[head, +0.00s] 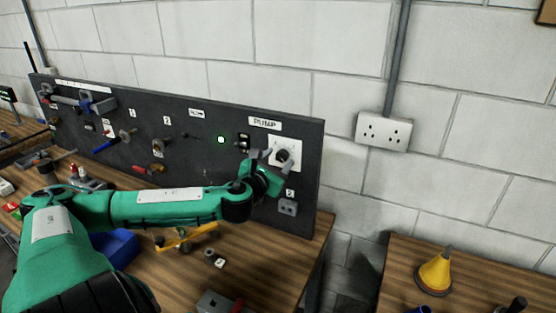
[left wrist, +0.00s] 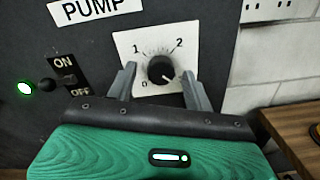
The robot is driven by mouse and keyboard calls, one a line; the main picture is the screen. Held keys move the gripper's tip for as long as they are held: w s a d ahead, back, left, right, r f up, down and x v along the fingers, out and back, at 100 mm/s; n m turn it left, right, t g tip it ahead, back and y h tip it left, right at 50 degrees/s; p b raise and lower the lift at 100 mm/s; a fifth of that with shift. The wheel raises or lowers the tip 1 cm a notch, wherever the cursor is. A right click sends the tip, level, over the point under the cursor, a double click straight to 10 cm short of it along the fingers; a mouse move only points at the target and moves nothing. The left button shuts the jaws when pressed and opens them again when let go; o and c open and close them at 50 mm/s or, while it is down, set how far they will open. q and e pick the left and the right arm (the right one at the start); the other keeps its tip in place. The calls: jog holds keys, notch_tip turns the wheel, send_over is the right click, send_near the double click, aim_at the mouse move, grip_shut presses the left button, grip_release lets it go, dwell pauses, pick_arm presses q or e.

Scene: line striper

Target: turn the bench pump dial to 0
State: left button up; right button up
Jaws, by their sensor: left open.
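The pump dial is a black round knob (left wrist: 161,69) on a white square plate (left wrist: 124,45), under a PUMP label. The plate shows 0 at lower left, 1 at upper left and 2 at upper right. The knob's pale pointer mark appears to point to the lower right, away from 0; any number there is hidden by a finger. My left gripper (left wrist: 160,72) is open, with one finger on each side of the knob; contact cannot be told. In the head view my left gripper (head: 277,160) is at the dial plate (head: 285,145). My right gripper is not in view.
An ON/OFF switch (left wrist: 68,80) and a lit green lamp (left wrist: 25,88) sit left of the dial. The dark panel (head: 300,208) carries several other fittings. The wooden bench (head: 265,262) below holds a blue bin (head: 115,248) and loose parts. A wall socket (head: 384,131) is to the right.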

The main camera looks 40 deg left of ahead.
pick_arm(q)
jog(key=shift+w, duration=0.15)
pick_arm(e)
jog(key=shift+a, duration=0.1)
pick_arm(q)
jog(key=c, duration=1)
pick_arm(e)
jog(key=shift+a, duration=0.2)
